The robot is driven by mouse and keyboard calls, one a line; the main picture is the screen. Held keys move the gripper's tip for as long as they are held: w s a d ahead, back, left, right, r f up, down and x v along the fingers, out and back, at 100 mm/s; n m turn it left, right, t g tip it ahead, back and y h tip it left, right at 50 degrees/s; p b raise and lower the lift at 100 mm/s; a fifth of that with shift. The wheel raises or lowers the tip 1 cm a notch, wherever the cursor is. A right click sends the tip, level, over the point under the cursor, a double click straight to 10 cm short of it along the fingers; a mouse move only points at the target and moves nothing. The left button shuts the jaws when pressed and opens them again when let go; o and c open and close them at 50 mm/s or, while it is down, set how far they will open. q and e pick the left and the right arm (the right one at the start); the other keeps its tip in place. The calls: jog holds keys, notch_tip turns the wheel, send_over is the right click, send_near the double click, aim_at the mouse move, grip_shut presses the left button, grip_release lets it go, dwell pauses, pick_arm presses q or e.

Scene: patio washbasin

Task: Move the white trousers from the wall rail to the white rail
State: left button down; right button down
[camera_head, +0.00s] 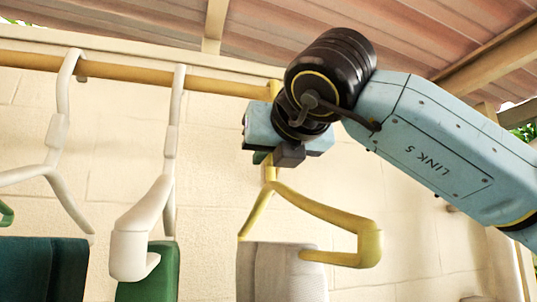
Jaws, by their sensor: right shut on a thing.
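The white trousers (268,274) hang from a yellow hanger (324,210) at the lower middle; their lower part is cut off by the picture edge. My right gripper (272,160) comes in from the right and is shut on the yellow hanger at its neck, just above the shoulders. The hanger's upper end shows close to the wooden wall rail (150,76); my gripper and wrist partly hide it, so I cannot tell whether it still rests on the rail. My left gripper is not in view, and I cannot make out the white rail.
A white hanger (140,230) with a green garment (150,275) hangs to the left. Another white hanger (58,135) with a dark teal garment (42,268) hangs further left. A pale block wall (400,190) stands behind, under a wooden roof (440,40).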

jog(key=shift+r+p, duration=0.8)
jog(key=shift+r, duration=0.75)
jog(key=shift+s, duration=0.1)
jog(key=shift+s+d+f+b, duration=0.1)
jog(key=shift+s+d+b, duration=0.1)
jog(key=shift+s+b, duration=0.3)
jog(key=f+b+v, duration=0.3)
jog(key=b+v, duration=0.6)
jog(key=v, duration=2.5)
jog(key=shift+s, duration=0.55)
